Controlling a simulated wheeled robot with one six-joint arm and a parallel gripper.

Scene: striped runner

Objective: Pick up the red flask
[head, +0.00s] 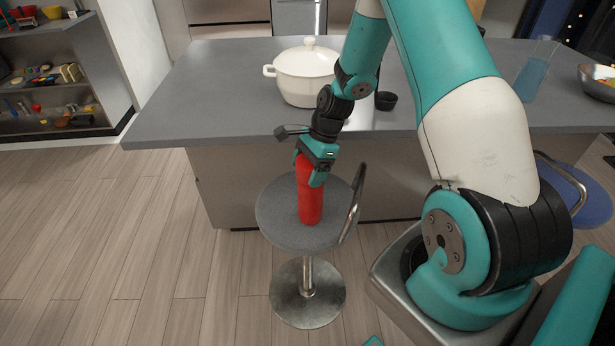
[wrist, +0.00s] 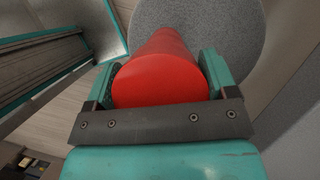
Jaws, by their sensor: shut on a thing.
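The red flask (head: 309,200) is a tall red cylinder standing upright on the round grey seat of a stool (head: 275,215) in the head view. My gripper (head: 314,175) comes down on it from above and is shut on its upper part. In the wrist view the flask (wrist: 160,75) lies between the two teal fingers, with my gripper (wrist: 163,85) touching it on both sides. The flask's base appears to be on the seat; I cannot tell whether there is a small gap.
A grey counter (head: 190,105) stands behind the stool, with a white lidded pot (head: 305,78), a small dark cup (head: 386,101) and a blue glass (head: 532,78) on it. The stool's curved metal backrest (head: 355,205) rises close to the flask's right. Open floor (head: 130,240) lies to the left.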

